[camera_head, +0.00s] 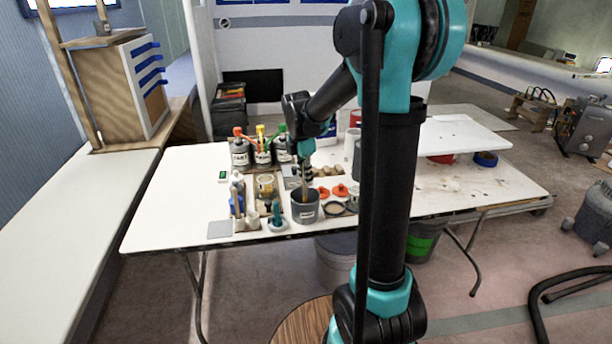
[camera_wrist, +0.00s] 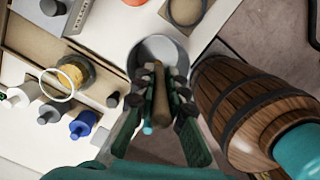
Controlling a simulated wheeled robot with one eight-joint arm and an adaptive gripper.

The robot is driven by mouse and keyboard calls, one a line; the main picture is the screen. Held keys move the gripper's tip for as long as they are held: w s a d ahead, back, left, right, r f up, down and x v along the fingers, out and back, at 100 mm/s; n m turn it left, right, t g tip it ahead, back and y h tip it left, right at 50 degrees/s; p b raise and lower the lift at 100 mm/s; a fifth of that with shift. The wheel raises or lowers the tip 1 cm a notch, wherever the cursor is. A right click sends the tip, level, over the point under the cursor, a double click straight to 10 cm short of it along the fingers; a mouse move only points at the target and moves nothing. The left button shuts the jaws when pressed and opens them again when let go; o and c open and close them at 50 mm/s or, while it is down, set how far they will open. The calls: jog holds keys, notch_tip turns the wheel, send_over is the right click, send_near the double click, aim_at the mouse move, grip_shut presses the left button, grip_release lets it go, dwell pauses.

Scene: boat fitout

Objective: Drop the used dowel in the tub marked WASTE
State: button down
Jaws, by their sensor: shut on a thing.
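My gripper (camera_head: 304,172) hangs above the table, pointing down. In the wrist view it (camera_wrist: 160,100) is shut on a brown, stick-like dowel (camera_wrist: 160,88). The dowel's far end lies over the mouth of a grey round tub (camera_wrist: 147,48). In the head view the dowel (camera_head: 305,188) shows as a thin brown line between the gripper and this tub (camera_head: 305,212), which stands near the table's front edge. The tub has a pale label on its front, too small to read. How deep the dowel's lower end sits is not clear.
A teal-handled thing (camera_head: 277,214) stands close beside the tub.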

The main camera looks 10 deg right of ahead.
jog(key=c, duration=1.5)
grip_release()
jog(key=r, duration=0.4)
jog(key=a+r, duration=0.1)
jog(key=r, duration=0.7)
jog(key=shift+s+a, duration=0.15)
jog(key=shift+s, duration=0.1)
jog(key=s+d+f+m+t, duration=0.1)
jog(key=s+f+m, duration=0.5)
jog(key=s+m, duration=0.1)
jog(key=s+d+f+m+t, duration=0.1)
jog(key=s+d+f+m, duration=0.1)
jog(key=s+f+m, duration=0.5)
jog(key=s+d+f+m+t+y, duration=0.1)
jog(key=s+d+f+m, duration=0.1)
jog(key=s+f+m, duration=0.5)
jog(key=shift+s+m+t, duration=0.3)
jog(key=shift+s+m, duration=0.05)
jog(key=shift+m, duration=0.45)
